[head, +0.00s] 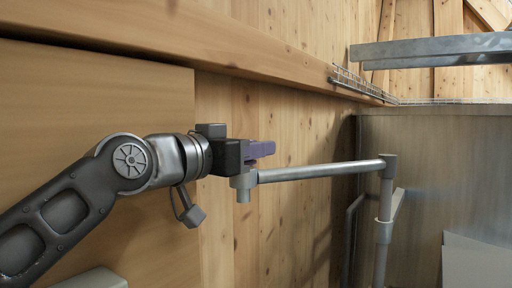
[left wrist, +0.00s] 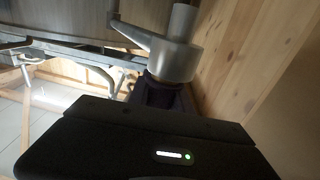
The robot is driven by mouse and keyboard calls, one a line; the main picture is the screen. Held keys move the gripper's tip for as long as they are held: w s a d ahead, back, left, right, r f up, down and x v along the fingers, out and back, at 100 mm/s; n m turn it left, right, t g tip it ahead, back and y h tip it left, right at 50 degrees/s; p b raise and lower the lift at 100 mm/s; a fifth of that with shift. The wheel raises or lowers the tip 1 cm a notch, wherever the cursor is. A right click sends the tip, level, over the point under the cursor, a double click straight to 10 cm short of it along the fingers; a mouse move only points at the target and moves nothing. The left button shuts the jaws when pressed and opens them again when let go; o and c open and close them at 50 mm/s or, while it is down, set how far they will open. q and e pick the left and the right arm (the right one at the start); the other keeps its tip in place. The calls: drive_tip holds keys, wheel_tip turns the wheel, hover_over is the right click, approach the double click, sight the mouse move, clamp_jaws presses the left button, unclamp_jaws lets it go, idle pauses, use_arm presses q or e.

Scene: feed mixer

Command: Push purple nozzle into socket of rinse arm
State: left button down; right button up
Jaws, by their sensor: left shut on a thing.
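My left gripper (head: 247,153) reaches in from the left and is shut on the purple nozzle (head: 263,149). The rinse arm (head: 318,172) is a grey horizontal pipe with a short upright socket (head: 243,184) at its left end. The gripper's front and the nozzle are right at this socket end. In the left wrist view the dark purple nozzle (left wrist: 160,95) lies against or just beside the mouth of the grey socket (left wrist: 175,60). The gripper body hides its lower part, and I cannot tell how far it is seated. My right gripper is not in view.
The rinse arm joins a grey upright pipe (head: 384,215) on the right, beside a large metal tank wall (head: 440,160). A wooden plank wall (head: 290,110) stands behind, with a wooden beam (head: 240,45) above my arm. Metal rails (head: 440,50) cross the upper right.

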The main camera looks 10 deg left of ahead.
use_arm(q)
drive_tip(key=shift+w+f, duration=0.15)
drive_tip(key=shift+f, duration=0.2)
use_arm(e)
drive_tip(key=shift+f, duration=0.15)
use_arm(q)
drive_tip(key=c, duration=1.1)
unclamp_jaws()
drive_tip(key=shift+f, duration=0.15)
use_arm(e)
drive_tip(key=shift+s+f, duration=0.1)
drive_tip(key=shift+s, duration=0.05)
